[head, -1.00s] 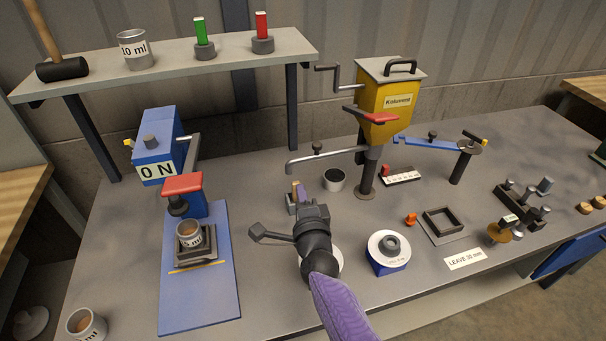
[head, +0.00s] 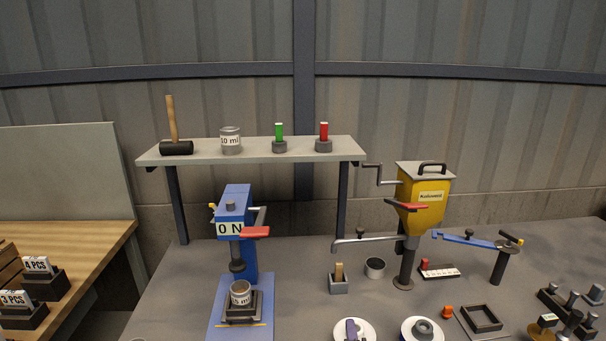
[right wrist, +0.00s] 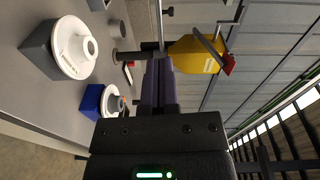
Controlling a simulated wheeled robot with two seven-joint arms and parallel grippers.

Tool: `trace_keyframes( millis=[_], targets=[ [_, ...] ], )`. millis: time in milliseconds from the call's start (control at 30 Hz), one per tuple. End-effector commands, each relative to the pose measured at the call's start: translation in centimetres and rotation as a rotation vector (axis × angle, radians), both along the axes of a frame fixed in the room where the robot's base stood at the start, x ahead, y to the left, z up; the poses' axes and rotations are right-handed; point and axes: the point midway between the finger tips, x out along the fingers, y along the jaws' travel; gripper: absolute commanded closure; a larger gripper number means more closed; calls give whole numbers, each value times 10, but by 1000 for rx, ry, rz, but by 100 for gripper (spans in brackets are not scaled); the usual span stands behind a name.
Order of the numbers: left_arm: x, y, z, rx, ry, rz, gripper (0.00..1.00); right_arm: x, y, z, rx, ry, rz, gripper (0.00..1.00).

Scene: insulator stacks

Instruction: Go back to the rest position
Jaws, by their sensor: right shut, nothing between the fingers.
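The rest of my right arm is below the head picture. My left gripper is in neither current view.
The blue press (head: 233,225) holds a cup (head: 240,293) beneath it. The yellow hopper with crank (head: 424,195) stands at right. A shelf (head: 255,151) carries a mallet (head: 176,148), a can and two coloured pegs. Fixtures crowd the right bench; a wooden table (head: 95,240) is left.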

Motion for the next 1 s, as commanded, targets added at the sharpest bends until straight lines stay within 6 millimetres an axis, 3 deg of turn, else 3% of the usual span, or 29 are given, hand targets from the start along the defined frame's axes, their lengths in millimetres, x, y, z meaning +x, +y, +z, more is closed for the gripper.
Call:
trace_keyframes(
  millis=[233,367,567,667,767,833,900,1000],
  targets=[
    [9,6,-6,9,-19,-4,28,-21,1,-51,-151,116,55,100],
    [6,7,-10,11,-12,-3,28,-42,1,-91,-267,209,108,100],
    [3,6,-20,9,-6,-2,28,-99,-3,-174,-518,406,252,100],
    [2,6,-27,8,-2,-1,28,-147,-9,-226,-679,536,372,100],
    [0,4,-36,6,2,0,28,-218,-22,-285,-876,698,558,100],
    [-1,3,-42,4,4,0,28,-281,-36,-323,-1018,817,728,100],
    [-1,3,-47,4,6,0,28,-340,-51,-349,-1139,913,901,100],
    [-2,2,-53,2,9,-1,28,-408,-71,-369,-1256,1007,1113,100]
  ],
)
